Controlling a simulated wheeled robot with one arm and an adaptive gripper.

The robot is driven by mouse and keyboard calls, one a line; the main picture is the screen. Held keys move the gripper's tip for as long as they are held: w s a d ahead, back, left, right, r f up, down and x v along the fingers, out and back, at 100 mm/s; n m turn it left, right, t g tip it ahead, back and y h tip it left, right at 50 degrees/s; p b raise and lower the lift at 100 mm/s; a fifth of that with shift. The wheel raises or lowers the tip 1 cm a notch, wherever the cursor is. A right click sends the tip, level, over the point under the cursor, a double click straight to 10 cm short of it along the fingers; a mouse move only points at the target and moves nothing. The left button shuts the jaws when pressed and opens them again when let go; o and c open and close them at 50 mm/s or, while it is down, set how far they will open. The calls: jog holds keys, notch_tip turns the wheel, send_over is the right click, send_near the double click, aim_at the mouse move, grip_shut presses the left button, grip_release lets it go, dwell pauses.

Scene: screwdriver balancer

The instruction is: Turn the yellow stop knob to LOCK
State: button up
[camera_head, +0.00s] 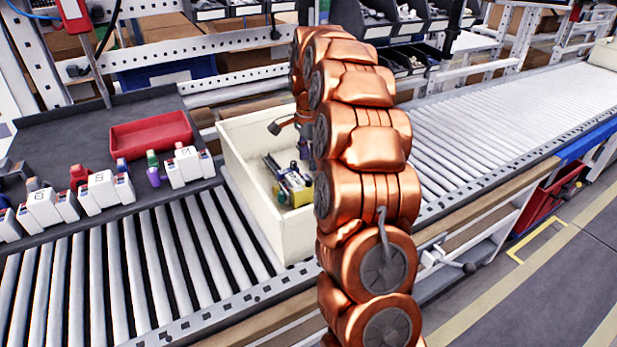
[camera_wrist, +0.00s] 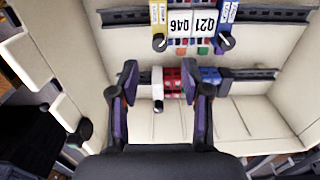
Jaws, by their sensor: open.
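I cannot pick out a yellow stop knob for certain. In the wrist view a narrow yellow block (camera_wrist: 158,14) sits at the left end of a row on the upper rail, with a round dark-and-pale end (camera_wrist: 159,43) below it. My gripper (camera_wrist: 160,80) is open, its two dark purple-sided fingers spread apart. The fingers show in front of red blocks (camera_wrist: 171,78) on the lower rail; I cannot tell how far apart they are in depth. Nothing is visibly held. In the head view my arm hides most of the gripper above the cream box (camera_head: 247,160), which holds yellow and grey parts (camera_head: 295,184).
White labelled blocks (camera_wrist: 192,25) and a blue block (camera_wrist: 228,12) share the upper rail. Blue blocks (camera_wrist: 210,75) sit beside the red ones. A dark tray (camera_head: 60,140) with a red bin (camera_head: 150,134) stands left of the box. The roller conveyor (camera_head: 470,150) at right is clear.

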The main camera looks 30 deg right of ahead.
aim_at(309, 179)
jog(key=shift+f+p, duration=0.65)
jog(key=shift+f, duration=2.75)
jog(key=shift+c, duration=0.2)
grip_shut()
